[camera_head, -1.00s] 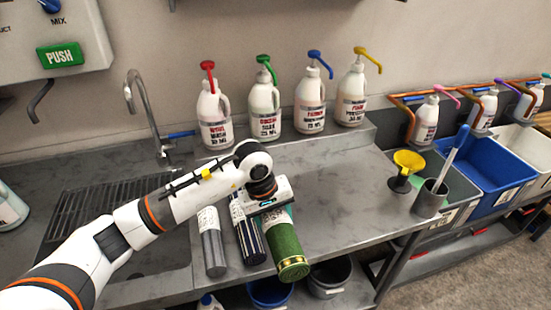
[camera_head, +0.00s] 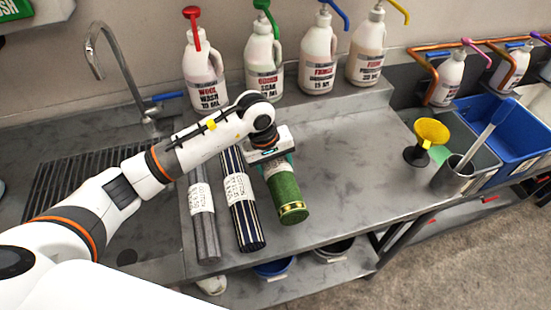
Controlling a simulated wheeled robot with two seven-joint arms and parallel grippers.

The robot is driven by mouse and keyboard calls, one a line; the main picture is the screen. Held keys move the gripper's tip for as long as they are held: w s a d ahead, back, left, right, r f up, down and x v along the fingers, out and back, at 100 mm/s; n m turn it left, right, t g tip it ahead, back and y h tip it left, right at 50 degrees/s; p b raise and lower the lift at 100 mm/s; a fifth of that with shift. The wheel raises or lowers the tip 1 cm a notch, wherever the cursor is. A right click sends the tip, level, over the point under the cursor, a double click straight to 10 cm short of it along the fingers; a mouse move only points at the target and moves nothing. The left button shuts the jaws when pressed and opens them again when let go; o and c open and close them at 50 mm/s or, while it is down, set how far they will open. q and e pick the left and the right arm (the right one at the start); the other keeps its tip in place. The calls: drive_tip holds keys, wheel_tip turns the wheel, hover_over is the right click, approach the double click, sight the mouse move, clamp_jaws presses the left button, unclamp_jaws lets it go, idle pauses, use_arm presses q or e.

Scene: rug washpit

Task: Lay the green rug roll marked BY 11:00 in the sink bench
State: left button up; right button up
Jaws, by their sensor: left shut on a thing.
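The green rug roll (camera_head: 287,194) has a gold-banded near end and a pale label partly hidden under the gripper. My left gripper (camera_head: 270,158) is shut on its far part from above. The roll points toward the front edge of the steel bench (camera_head: 345,150); I cannot tell whether it touches the surface. Its label text is not readable, so BY 11:00 cannot be seen. The sink area of the bench (camera_head: 130,256), with a ribbed drainer and a tap, lies at the left, partly behind my left arm. My right gripper is not in view.
A navy striped roll (camera_head: 242,205) and a grey roll (camera_head: 206,230) lie just left of the green one, near the front edge. Several pump bottles (camera_head: 262,72) stand along the back. A yellow funnel (camera_head: 431,132) and a metal cup (camera_head: 453,176) stand at the right.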

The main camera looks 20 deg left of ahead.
use_arm(q)
drive_tip(key=b+x, duration=0.1)
drive_tip(key=x, duration=0.2)
drive_tip(key=shift+s+a+f, duration=0.2)
drive_tip(key=x, duration=0.1)
drive_tip(key=b+x, duration=0.1)
drive_tip(key=shift+s+a+f, duration=0.1)
drive_tip(key=shift+a+f, duration=0.15)
drive_tip(key=shift+f, duration=0.05)
drive_tip(key=shift+f+b, duration=0.4)
drive_tip(key=shift+f, duration=0.15)
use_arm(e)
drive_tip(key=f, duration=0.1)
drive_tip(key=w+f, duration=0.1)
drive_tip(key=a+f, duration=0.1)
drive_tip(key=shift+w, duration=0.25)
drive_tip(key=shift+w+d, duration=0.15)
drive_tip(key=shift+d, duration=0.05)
use_arm(q)
drive_tip(key=shift+f, duration=0.2)
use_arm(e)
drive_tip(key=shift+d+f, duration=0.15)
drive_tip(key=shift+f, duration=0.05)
use_arm(q)
drive_tip(key=o, duration=1.3)
drive_tip(key=shift+o, duration=0.2)
